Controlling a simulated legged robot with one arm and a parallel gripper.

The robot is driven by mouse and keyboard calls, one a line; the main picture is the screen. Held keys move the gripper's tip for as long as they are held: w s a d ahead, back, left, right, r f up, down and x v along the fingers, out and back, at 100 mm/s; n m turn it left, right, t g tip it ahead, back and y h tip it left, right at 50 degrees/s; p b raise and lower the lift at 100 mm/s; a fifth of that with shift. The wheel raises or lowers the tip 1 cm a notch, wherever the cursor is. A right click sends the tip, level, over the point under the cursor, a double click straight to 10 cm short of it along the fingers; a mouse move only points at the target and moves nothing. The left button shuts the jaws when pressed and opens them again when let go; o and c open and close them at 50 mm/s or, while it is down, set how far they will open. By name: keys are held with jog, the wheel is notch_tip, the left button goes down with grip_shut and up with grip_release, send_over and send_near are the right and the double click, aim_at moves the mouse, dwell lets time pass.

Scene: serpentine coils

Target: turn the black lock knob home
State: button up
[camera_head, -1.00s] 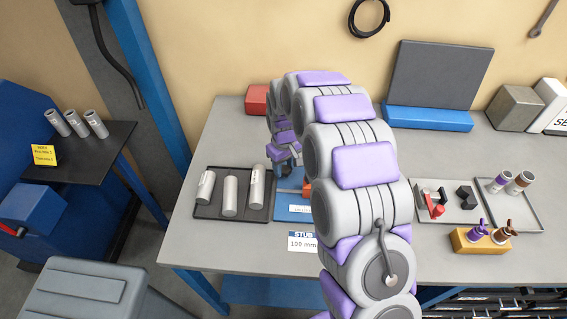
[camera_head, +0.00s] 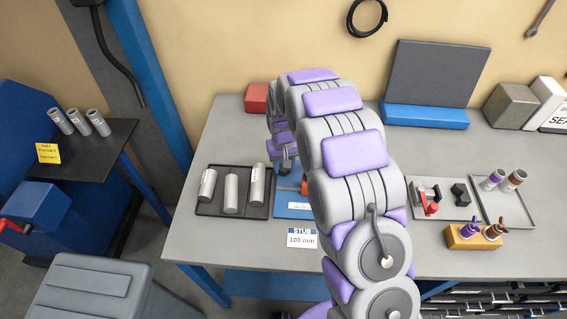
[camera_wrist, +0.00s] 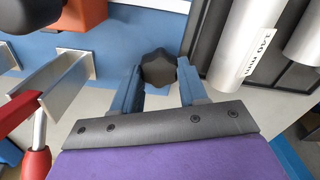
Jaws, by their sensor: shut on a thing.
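The black lock knob (camera_wrist: 158,70) has a lobed rim and shows in the upper middle of the wrist view. My gripper (camera_wrist: 159,64) has its two blue fingers on either side of the knob, shut on it. The knob sits over a blue fixture plate (camera_wrist: 118,40), beside an orange block (camera_wrist: 83,14) and a metal angle piece (camera_wrist: 68,84). In the head view my gripper (camera_head: 287,165) is small and partly covered by my arm over the blue fixture (camera_head: 293,209). The knob cannot be made out there.
A black tray (camera_head: 205,207) with grey cylinders stands left of the fixture. Grey trays (camera_head: 457,212) and a wooden block (camera_head: 463,241) with small tools stand to the right. A red block (camera_head: 257,97) is behind. The bench front left is clear.

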jog(key=shift+w+r, duration=0.1)
jog(key=o, duration=1.1)
notch_tip(320, 180, up, 17)
jog(key=shift+a+r+p, duration=0.1)
jog(key=shift+a+p, duration=0.05)
jog(key=shift+p, duration=1.05)
jog(key=s+d+r+m, duration=0.1)
jog(key=s+d+r, duration=0.4)
jog(key=s, duration=0.4)
jog(key=s+d+r+m, duration=0.1)
jog(key=s+d+r, duration=0.1)
jog(key=s+d, duration=0.55)
jog(key=shift+m+g, duration=0.8)
jog(key=shift+g, duration=0.1)
jog(key=s+d, duration=0.1)
jog(key=s, duration=0.7)
jog(key=s+d+f, duration=0.1)
jog(key=s, duration=0.7)
jog(key=s+d, duration=0.2)
jog(key=s, duration=0.6)
jog(key=shift+f, duration=0.2)
